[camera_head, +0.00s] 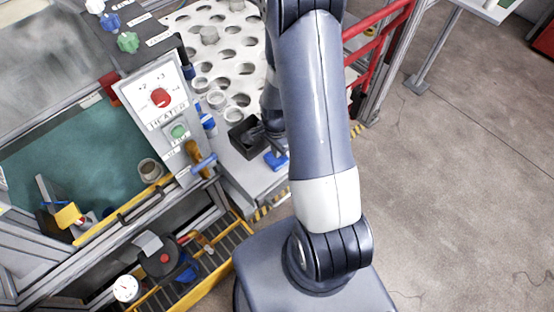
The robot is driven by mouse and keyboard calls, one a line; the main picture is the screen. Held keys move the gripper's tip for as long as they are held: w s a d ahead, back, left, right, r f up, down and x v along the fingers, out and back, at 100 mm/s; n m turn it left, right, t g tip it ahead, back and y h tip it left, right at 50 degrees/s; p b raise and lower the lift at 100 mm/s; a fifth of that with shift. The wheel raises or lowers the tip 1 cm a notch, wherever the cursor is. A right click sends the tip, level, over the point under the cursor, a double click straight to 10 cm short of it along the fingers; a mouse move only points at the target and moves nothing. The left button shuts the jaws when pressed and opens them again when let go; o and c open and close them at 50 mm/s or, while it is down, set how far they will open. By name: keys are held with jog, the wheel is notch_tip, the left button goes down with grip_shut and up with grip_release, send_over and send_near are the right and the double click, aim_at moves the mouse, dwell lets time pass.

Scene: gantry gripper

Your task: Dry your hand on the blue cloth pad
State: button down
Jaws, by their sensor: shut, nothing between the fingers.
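The blue cloth pad (277,160) appears as a small blue patch on the grey ledge, left of my upper arm, which may cover part of it. My gripper (258,134) is small and dark, at the lower end of my forearm. It is shut and empty, just above and left of the blue patch. It is beside or over a black open box (238,139); I cannot tell whether its fingertips are inside. I cannot tell whether the gripper touches the pad.
A white perforated plate (238,60) with cups lies behind. A heater panel (160,98) with red and green knobs and a teal-floored basin (90,150) are at left. A yellow-edged rack (190,290) holds tools below. A red rail (385,35) stands at right beside open floor.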

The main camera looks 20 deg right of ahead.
jog(key=shift+f+b, duration=0.35)
jog(key=shift+f, duration=0.15)
jog(key=shift+s+f, duration=0.1)
dwell(1.3)
notch_tip(320, 180, up, 7)
jog(key=p, duration=0.4)
jog(key=shift+p, duration=0.35)
notch_tip(320, 180, down, 7)
jog(key=b, duration=0.5)
jog(key=shift+f, duration=0.1)
jog(key=shift+r, duration=0.25)
